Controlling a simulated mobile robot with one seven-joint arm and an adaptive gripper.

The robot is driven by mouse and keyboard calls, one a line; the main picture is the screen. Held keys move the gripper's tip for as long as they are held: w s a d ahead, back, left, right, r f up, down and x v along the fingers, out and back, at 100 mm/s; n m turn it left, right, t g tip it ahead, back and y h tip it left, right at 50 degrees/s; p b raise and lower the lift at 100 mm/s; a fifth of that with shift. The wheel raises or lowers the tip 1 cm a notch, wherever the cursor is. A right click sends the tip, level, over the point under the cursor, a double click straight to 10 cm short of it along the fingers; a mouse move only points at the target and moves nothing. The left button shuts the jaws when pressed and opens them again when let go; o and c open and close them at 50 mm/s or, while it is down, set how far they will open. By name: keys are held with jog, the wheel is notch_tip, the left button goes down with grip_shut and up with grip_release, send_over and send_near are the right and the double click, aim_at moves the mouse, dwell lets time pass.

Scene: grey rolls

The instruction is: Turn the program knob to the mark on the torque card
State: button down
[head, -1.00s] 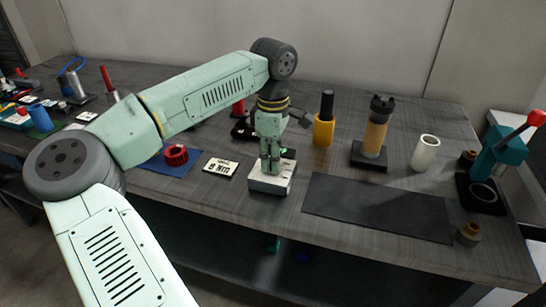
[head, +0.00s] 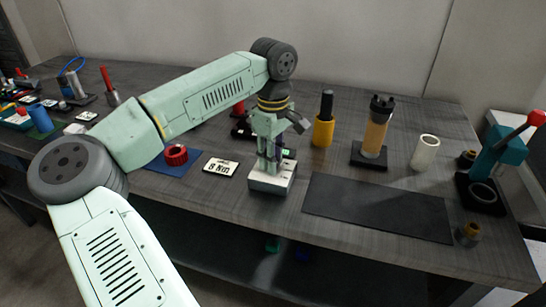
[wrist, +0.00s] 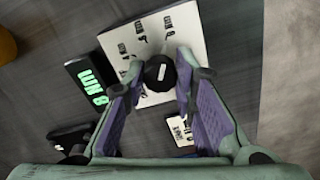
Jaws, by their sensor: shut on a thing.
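The program knob (wrist: 160,73) is black and round, with a small pale mark on its top. It stands on a white panel (wrist: 187,25) printed with several dark symbols. My gripper (wrist: 160,66) is over the panel with its fingers shut on the knob from both sides. In the head view, my gripper (head: 269,158) points down onto the white box (head: 272,184), and its fingers hide the knob. The white torque card (head: 220,167) lies left of the box and reads "8 Nm". It also shows partly in the wrist view (wrist: 179,130).
A black display (wrist: 90,85) with green characters stands beside the panel. A red ring on a blue mat (head: 176,155) lies to the left. A dark mat (head: 375,207) lies right of the box. A yellow holder (head: 323,131), a tan cylinder (head: 375,135) and a white tube (head: 425,152) stand behind it.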

jog(key=c, duration=1.3)
grip_release()
jog(key=shift+r, duration=0.1)
notch_tip(320, 180, up, 12)
jog(key=shift+f, duration=0.1)
